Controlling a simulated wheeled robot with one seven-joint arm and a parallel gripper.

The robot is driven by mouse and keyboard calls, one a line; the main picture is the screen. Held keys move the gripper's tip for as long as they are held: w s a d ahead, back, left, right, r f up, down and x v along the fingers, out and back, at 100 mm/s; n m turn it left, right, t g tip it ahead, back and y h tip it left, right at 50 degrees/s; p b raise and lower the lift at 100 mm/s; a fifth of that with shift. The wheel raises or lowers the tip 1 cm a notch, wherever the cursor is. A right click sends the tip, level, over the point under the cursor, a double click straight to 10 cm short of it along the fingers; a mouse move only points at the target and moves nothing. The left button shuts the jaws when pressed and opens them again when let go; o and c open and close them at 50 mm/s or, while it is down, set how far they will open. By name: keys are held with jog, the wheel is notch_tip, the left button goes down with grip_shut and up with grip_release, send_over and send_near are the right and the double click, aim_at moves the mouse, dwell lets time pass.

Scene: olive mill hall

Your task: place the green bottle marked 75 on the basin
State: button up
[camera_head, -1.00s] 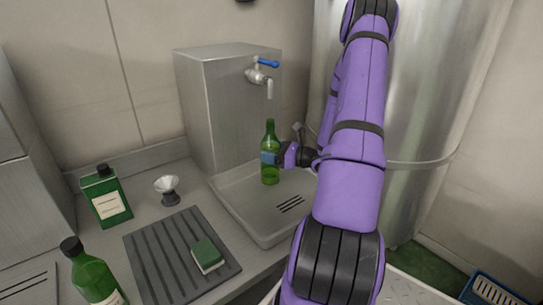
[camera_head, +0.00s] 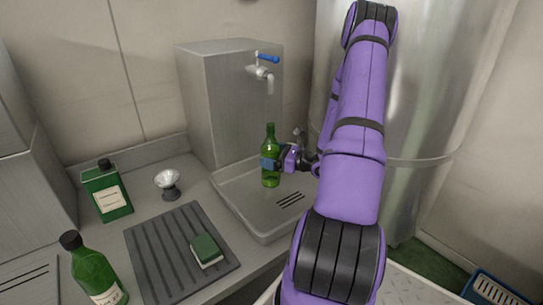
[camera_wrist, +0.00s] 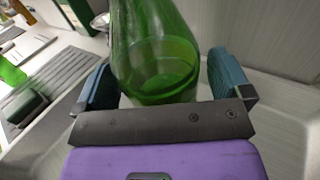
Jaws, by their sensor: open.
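A green glass bottle (camera_head: 270,150) stands upright on the shallow metal basin (camera_head: 239,233) below the tap. It also shows in the wrist view (camera_wrist: 155,50), between the two blue-padded fingers. No marking is readable on it. My gripper (camera_head: 271,164) is at the bottle's side, coming from the right. In the wrist view my gripper (camera_wrist: 165,85) is open, with its fingers on either side of the bottle and a gap visible at the right finger. Whether the left finger touches the glass cannot be told.
The tap (camera_head: 262,73) juts from a steel block behind the bottle. To the left are a green tin (camera_head: 106,192), a small metal cup (camera_head: 169,184), a ribbed mat (camera_head: 160,262) with a sponge (camera_head: 206,251), and a dark-capped green bottle (camera_head: 93,270).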

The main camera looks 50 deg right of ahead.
jog(key=v, duration=1.2)
jog(key=shift+r, duration=0.2)
